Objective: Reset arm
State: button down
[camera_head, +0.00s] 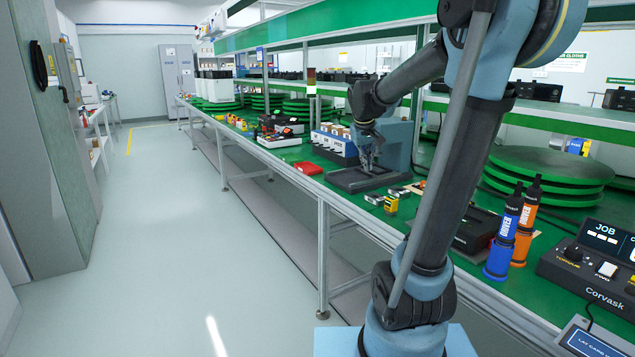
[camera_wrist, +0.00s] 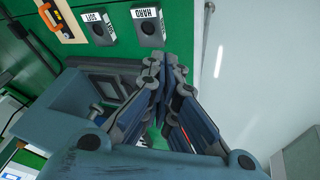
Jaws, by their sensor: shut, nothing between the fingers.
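My gripper (camera_head: 368,160) hangs from my arm above the green bench, in front of a blue-grey fixture with a dark base tray (camera_head: 350,181). In the wrist view my gripper (camera_wrist: 158,78) has its dark finger linkages converging, with the tips together. It is shut and nothing shows between the fingers. The fixture (camera_wrist: 50,112) also shows there, behind and to the left of the fingers. I cannot tell the exact gap between the fingertips and the tray.
On the bench are a red tray (camera_head: 307,168), a yellow item (camera_head: 391,204), a blue bottle (camera_head: 503,240), an orange bottle (camera_head: 525,230) and a control box (camera_head: 590,262). Green turntables (camera_head: 550,165) stand behind. Two labelled blocks (camera_wrist: 148,28) (camera_wrist: 97,30) lie near the bench edge. The left aisle floor is clear.

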jog(key=s+f, duration=0.6)
jog(key=s, duration=0.4)
jog(key=s+d+f+m+g+y, duration=0.1)
jog(key=s+f, duration=0.4)
jog(key=s, duration=0.6)
jog(key=s+d+f+m+g, duration=0.1)
jog(key=s+f, duration=0.5)
jog(key=s, duration=0.4)
jog(key=shift+s+d+f+y, duration=0.2)
jog(key=shift+f+y, duration=0.15)
jog(key=shift+y, duration=0.05)
jog(key=shift+s, duration=0.1)
